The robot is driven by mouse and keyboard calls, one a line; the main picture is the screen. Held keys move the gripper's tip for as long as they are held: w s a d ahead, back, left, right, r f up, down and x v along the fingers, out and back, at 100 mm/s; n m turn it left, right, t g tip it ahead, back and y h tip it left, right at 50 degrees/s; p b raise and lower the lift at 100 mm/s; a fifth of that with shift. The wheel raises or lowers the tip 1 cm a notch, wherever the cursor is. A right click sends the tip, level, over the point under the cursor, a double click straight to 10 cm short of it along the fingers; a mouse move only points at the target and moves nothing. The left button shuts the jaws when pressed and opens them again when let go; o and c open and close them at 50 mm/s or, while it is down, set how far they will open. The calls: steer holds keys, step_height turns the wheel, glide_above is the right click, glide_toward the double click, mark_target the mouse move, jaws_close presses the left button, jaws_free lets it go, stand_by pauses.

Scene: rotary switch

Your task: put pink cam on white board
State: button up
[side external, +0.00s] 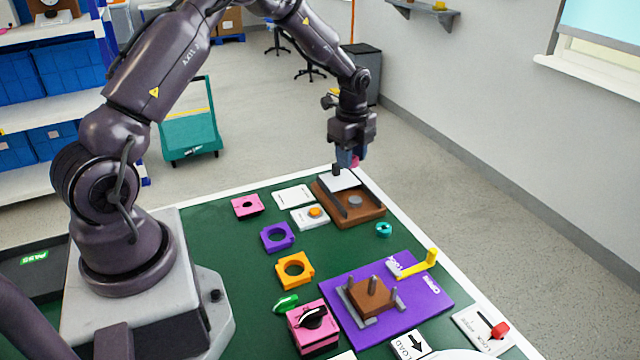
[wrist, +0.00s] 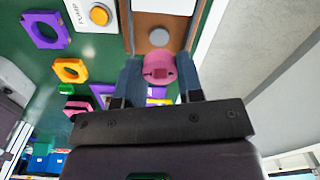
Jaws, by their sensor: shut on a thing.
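The pink cam (wrist: 159,68) is a rounded pink piece with a dark slot, held between the two blue-grey fingers of my gripper (wrist: 160,82) in the wrist view. In the side view my gripper (side external: 348,163) is above the far end of the table, and only a bit of the pink cam (side external: 355,162) shows. Below it is a brown tray (side external: 371,218) with a white board (side external: 343,181) at its far end and a grey disc (side external: 355,201) nearer. The cam appears raised above the tray; the exact gap cannot be told.
Purple (side external: 277,237), orange (side external: 295,270) and pink (side external: 247,206) holed pieces lie nearby.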

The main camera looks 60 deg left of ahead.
steer(key=s+a+r+n, duration=0.1)
steer(key=s+a+r, duration=0.2)
steer(key=s+a, duration=0.15)
steer(key=s+d, duration=0.1)
steer(key=s, duration=1.3)
steer(key=m, duration=0.3)
glide_above(293, 196)
steer(key=f, duration=1)
steer(key=shift+s+d+f, duration=0.15)
steer(key=shift+s+f, duration=0.05)
steer(key=shift+f, duration=0.05)
steer(key=shift+w+f, duration=0.1)
steer(key=shift+f, duration=0.1)
steer(key=shift+w+a+f, duration=0.1)
steer(key=shift+f, duration=0.75)
steer(key=shift+w+a+f, duration=0.1)
steer(key=shift+f, duration=0.75)
steer(key=shift+f, duration=0.15)
steer(key=o, duration=0.9)
